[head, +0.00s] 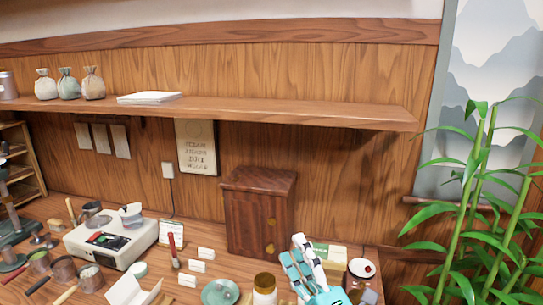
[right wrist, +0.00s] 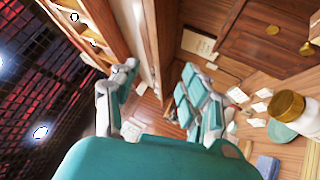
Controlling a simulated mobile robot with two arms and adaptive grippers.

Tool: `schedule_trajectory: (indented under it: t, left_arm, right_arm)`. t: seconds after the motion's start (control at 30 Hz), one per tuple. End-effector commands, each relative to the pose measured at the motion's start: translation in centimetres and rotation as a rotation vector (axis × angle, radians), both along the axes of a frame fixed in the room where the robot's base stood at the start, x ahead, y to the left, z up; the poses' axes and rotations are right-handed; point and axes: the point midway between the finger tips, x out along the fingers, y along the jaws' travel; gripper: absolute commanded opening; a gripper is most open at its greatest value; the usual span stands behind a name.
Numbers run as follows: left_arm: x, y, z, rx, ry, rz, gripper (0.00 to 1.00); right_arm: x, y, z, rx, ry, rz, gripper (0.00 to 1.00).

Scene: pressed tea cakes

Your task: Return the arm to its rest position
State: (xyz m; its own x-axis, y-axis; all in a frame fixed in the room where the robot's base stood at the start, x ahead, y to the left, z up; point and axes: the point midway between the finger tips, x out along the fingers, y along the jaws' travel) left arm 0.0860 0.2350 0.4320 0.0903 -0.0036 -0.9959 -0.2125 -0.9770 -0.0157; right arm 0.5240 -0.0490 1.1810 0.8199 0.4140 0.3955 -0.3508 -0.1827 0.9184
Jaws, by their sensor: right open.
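My right gripper (head: 301,262) is at the bottom of the head view, in front of the cabinet's right side and above the counter. In the right wrist view its two teal and white fingers (right wrist: 158,90) stand apart with nothing between them. It is open and empty. My left gripper is in neither view.
A dark wooden cabinet (head: 256,212) stands on the counter. A gold-lidded jar (head: 265,288), a teal saucer (head: 220,292) and small white cards (head: 197,266) are left of the gripper. A scale (head: 110,238) is further left. A shelf (head: 250,111) runs above; bamboo (head: 480,205) stands at right.

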Motion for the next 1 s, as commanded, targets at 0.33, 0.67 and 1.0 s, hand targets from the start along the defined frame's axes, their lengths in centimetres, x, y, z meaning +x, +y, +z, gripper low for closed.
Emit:
schedule_trajectory:
  t: [0.33,0.67,1.0]
  left_arm:
    - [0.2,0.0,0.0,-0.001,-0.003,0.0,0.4]
    - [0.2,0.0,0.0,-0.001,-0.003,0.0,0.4]
    - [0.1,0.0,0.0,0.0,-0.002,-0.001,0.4]
  right_arm:
    - [-6.7,-13.3,-21.4,0.729,1.016,-0.464,0.46]
    - [-18.9,-15.5,-30.4,1.005,1.51,-0.767,0.46]
    - [-25.0,-15.5,-35.4,1.093,1.738,-0.936,0.46]
